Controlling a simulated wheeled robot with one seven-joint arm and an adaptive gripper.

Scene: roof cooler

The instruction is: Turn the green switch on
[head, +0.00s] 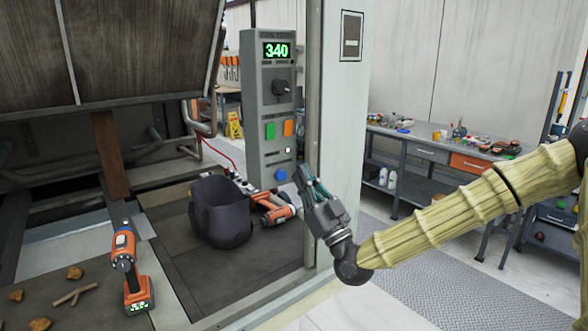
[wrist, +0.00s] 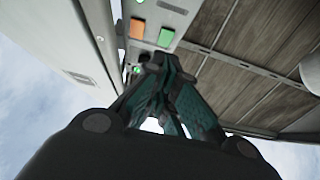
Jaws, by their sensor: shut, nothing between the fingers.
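The green switch (head: 270,131) is a square rocker on the left of a grey control panel (head: 252,90), beside an orange switch (head: 289,128). In the wrist view the green switch (wrist: 166,37) shows above my fingertips, right of the orange switch (wrist: 137,28). My gripper (head: 303,178) is shut and empty. In the head view it is below and right of the green switch, near the panel's lower right edge. In the wrist view my gripper (wrist: 154,60) points up toward the panel. I cannot tell whether the fingertips touch the panel. The switch's tilt is too small to tell.
The panel also has a display (head: 277,50) reading 340, a black knob (head: 281,87), a small lit green lamp (head: 288,150) and a blue button (head: 281,175). A white post (head: 343,130) stands right of it.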

